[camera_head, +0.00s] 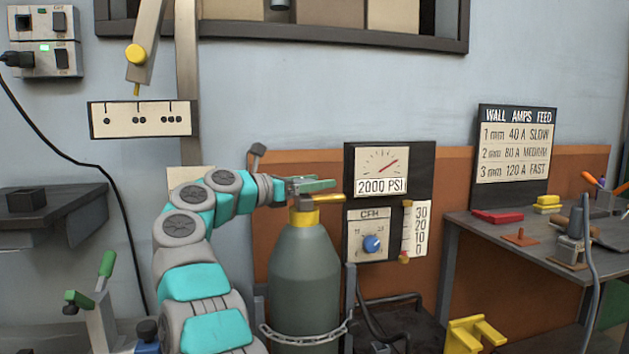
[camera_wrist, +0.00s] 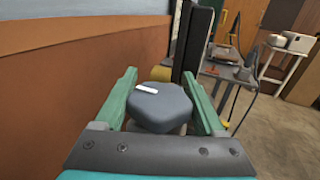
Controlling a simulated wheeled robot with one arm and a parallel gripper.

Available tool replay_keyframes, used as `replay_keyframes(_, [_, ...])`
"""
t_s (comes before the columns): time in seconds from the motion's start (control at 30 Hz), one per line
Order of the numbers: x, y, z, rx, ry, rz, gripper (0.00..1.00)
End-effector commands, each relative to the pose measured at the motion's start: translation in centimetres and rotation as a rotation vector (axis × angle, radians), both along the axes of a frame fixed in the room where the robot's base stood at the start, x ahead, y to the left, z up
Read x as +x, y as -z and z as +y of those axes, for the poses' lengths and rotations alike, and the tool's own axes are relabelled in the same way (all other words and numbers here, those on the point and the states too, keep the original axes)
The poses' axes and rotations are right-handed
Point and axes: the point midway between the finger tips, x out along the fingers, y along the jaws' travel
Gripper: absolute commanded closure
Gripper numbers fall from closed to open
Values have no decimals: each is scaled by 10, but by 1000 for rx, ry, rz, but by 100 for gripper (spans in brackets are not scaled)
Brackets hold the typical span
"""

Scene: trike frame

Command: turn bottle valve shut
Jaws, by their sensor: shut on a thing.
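The gas bottle (camera_head: 304,270) is a tall grey-green cylinder held upright by a chain, with a yellow valve body (camera_head: 326,198) at its top. In the wrist view the valve knob (camera_wrist: 160,112) is dark grey and many-sided, with a white mark on its top pointing across the picture. My gripper (camera_head: 310,185) is at the top of the bottle. Its green fingers, also in the wrist view (camera_wrist: 160,80), stand on both sides of the knob and are shut on it. In the head view the knob is mostly hidden by the fingers.
A gauge panel (camera_head: 381,172) labelled 2000 PSI, with a blue CFH knob (camera_head: 372,243) below, stands close right of the bottle. A workbench (camera_head: 466,222) with tools is farther right. The orange-brown wall panel is close behind the bottle. A dark shelf (camera_head: 50,212) is at left.

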Motion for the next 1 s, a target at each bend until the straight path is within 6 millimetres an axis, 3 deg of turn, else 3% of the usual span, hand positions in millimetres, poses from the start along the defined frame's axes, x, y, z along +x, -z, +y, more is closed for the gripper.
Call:
replay_keyframes(0.3, [0,-1,1,-2,-3,-1,84])
replay_keyframes(0.33, [0,-1,1,-2,-2,-1,25])
replay_keyframes(0.53, [0,-1,0,-1,-2,-1,2])
replay_keyframes(1.0, [-6,0,10,-2,-3,0,0])
